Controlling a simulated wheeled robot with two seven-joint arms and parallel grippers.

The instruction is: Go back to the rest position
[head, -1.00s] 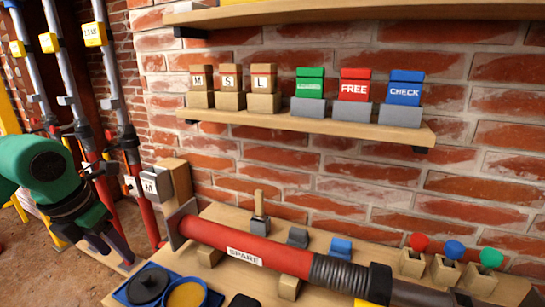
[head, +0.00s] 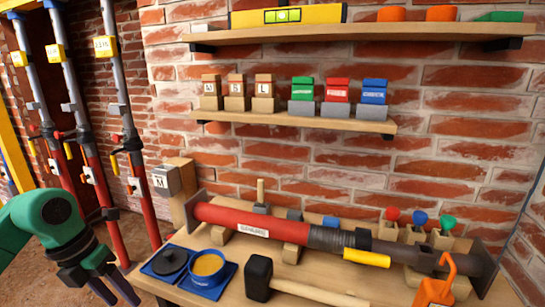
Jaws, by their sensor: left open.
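My left gripper (head: 112,290) is at the lower left of the head view, on my green arm. Its dark fingers point down and are apart, with nothing between them. It is left of the workbench (head: 225,290), in front of the red and grey props. It looks clear of the bench, though its exact distance from the edge is hard to tell. My right gripper is not in view.
The bench holds a red and grey prop (head: 270,222), a blue tray (head: 165,277), a blue pot (head: 207,284), a black-headed mallet (head: 258,278) and an orange tool (head: 435,290). Standing props (head: 90,165) are at left. Two shelves (head: 290,122) hang on the brick wall.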

